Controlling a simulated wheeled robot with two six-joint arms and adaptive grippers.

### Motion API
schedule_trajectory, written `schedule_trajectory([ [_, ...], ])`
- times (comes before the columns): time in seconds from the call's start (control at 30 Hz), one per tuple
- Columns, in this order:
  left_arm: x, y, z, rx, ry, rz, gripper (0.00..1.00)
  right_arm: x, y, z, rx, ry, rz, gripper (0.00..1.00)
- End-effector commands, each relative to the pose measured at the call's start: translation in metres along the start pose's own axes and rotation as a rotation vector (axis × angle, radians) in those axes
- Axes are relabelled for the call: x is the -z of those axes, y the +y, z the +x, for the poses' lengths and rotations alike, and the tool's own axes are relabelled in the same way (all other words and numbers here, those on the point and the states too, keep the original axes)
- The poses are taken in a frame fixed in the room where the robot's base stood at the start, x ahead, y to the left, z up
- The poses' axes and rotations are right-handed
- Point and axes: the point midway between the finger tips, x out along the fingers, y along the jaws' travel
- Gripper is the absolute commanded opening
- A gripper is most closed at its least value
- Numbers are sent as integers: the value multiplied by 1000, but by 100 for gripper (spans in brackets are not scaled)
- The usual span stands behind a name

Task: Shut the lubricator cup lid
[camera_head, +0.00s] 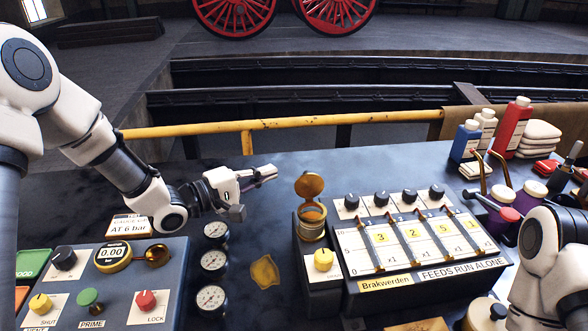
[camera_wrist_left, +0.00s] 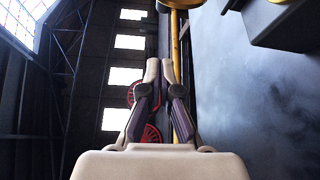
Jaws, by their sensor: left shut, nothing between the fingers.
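The lubricator cup (camera_head: 311,226) is a brass cup on the left end of the dark lubricator box. Its round brass lid (camera_head: 309,186) stands open, raised upright at the far side of the cup's mouth. My left gripper (camera_head: 276,172) is shut and empty, to the left of the lid, with its fingertips pointing right and a small gap between them and the lid. In the left wrist view the fingers (camera_wrist_left: 159,66) are together, and a brass part shows at the top edge, cut off. My right arm is at the lower right; its fingers cannot be made out clearly.
The lubricator box (camera_head: 420,283) has numbered feed windows and black knobs. A yellow knob (camera_head: 323,260) sits just before the cup. Several gauges (camera_head: 213,262) and a control panel (camera_head: 120,305) lie left. Bottles (camera_head: 515,124) stand back right. A yellow rail (camera_head: 290,123) runs behind the bench.

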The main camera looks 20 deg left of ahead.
Motion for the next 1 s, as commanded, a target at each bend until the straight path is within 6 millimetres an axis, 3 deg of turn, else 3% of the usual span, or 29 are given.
schedule_trajectory([
  [0.3,-5,1,66,1,-4,2,0,1,0,-12,0,2,-1,41],
  [0.53,-35,0,52,1,0,-2,0,1,0,-18,0,2,0,41],
  [1.0,-37,-1,51,-5,0,7,0,1,0,-16,0,2,-1,41],
])
